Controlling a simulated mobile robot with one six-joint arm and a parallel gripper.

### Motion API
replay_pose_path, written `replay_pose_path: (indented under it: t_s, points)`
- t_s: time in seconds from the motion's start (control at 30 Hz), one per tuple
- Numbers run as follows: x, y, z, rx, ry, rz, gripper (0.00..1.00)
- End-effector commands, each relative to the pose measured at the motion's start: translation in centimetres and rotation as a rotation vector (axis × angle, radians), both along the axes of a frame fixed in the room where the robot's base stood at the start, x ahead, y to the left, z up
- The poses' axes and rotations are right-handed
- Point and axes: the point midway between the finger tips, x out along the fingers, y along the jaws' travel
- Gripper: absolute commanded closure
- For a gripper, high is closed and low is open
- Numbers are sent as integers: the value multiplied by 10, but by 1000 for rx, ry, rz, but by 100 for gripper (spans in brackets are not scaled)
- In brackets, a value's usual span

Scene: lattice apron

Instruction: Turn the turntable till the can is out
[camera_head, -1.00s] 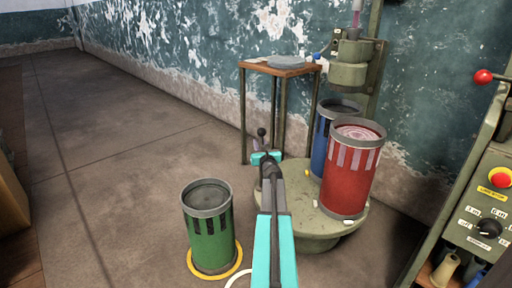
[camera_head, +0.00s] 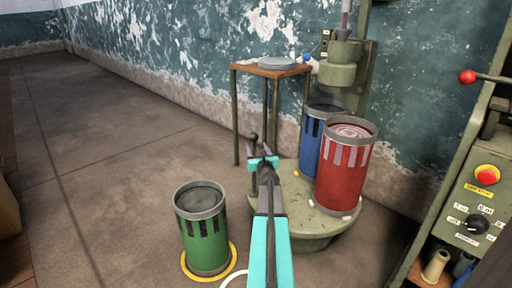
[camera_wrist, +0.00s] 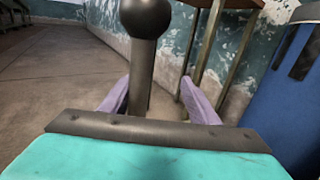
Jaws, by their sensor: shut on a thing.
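The turntable (camera_head: 292,222) is a low, round, olive-green platform on the floor. A red can (camera_head: 343,185) with pale stripes stands on it at the front right. A blue can (camera_head: 312,150) stands behind it. A green can (camera_head: 205,230) stands off the turntable, on the floor to the left. My gripper (camera_head: 263,149) is at the turntable's far left edge. In the wrist view its purple fingers (camera_wrist: 157,100) are on either side of a dark ball-topped handle (camera_wrist: 146,20), shut on its post. The handle's lower end is hidden.
A yellow ring (camera_head: 232,268) lies around the green can's foot. A small wooden table (camera_head: 245,69) and a green machine (camera_head: 340,70) stand behind the turntable. A control panel (camera_head: 478,205) with a red button is at right. Open floor lies left.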

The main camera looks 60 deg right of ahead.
Motion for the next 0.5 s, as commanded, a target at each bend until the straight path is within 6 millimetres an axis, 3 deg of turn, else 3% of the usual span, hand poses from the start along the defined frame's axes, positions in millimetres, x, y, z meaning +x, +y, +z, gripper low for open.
replay_pose_path:
  t_s: [0.03,0.5]
  points:
    - [-15,-3,0,7,2,-22,62]
    - [-44,30,0,6,1,-19,64]
